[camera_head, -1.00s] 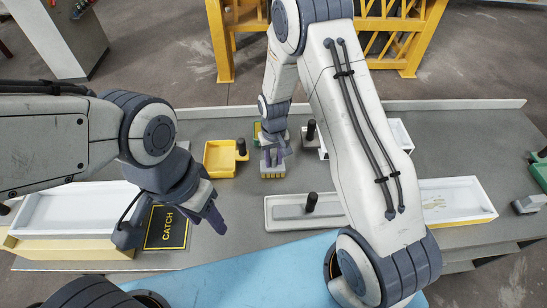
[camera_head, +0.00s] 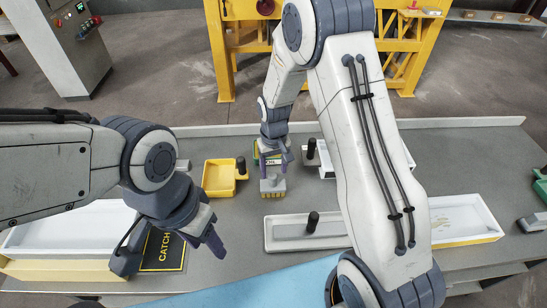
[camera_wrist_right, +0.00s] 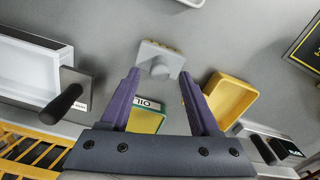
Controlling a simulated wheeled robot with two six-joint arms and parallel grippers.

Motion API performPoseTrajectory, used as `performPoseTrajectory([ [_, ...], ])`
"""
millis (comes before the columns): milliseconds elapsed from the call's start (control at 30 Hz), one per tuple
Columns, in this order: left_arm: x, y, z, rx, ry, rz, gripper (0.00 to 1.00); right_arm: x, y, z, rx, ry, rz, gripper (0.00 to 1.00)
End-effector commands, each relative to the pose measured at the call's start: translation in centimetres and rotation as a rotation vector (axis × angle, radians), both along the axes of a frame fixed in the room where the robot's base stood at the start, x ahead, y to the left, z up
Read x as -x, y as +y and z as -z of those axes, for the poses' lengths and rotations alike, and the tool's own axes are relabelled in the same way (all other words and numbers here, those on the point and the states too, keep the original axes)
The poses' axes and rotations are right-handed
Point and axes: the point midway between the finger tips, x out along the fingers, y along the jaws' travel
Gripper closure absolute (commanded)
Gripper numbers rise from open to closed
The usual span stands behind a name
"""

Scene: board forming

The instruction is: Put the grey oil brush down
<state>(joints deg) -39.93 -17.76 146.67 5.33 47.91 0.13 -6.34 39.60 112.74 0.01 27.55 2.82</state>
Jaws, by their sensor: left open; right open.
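The grey oil brush (camera_head: 273,187) rests on the grey table, a small block with a knob handle and yellowish bristles along its near edge. In the right wrist view the oil brush (camera_wrist_right: 160,60) lies just beyond my fingertips. My right gripper (camera_head: 273,164) is open and empty, a little behind and above the brush; its purple fingers also show in the right wrist view (camera_wrist_right: 159,76). The green and yellow tray marked OIL (camera_wrist_right: 145,119) lies under the right gripper, partly hidden by it. My left gripper (camera_head: 205,238) is open and empty above the table at left.
A yellow tray (camera_head: 219,177) with a black handle is left of the brush. A white tray (camera_head: 285,235) with a black-handled tool lies in front. A black CATCH mat (camera_head: 163,253) and white tray (camera_head: 75,228) are at left. A yellow frame (camera_head: 228,60) stands behind.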

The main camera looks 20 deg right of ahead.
Motion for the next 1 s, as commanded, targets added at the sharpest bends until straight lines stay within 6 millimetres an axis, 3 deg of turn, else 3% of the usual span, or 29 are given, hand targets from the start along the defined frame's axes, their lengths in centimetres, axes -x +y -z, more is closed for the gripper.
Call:
performPoseTrajectory([
  [200, 0.0, 0.0, 1.4, 0.0, 0.0, 0.001, 0.5, -0.1, 0.0, -4.5, 0.0, -0.005, 0.0, 0.37],
  [433, 0.0, 0.0, 1.8, 0.0, 0.0, 0.001, 0.5, 0.1, 0.1, -7.2, 0.0, -0.001, -0.002, 0.37],
  [567, 0.0, 0.0, 1.8, 0.0, 0.0, 0.001, 0.5, 1.9, 2.1, -9.2, -0.006, -0.007, -0.053, 0.37],
  [667, 0.0, 0.0, 1.8, 0.0, 0.0, 0.001, 0.5, 5.8, 5.2, -11.8, -0.02, -0.017, -0.147, 0.37],
  [800, 0.0, 0.0, 1.8, 0.0, 0.0, 0.001, 0.5, 13.7, 8.6, -14.8, -0.044, -0.024, -0.315, 0.37],
  [900, 0.0, 0.0, 1.8, 0.0, 0.0, 0.001, 0.5, 18.9, 9.6, -15.9, -0.061, -0.026, -0.423, 0.37],
  [1000, 0.0, 0.0, 1.8, 0.0, 0.0, 0.001, 0.5, 22.9, 9.6, -16.3, -0.075, -0.027, -0.504, 0.37],
])
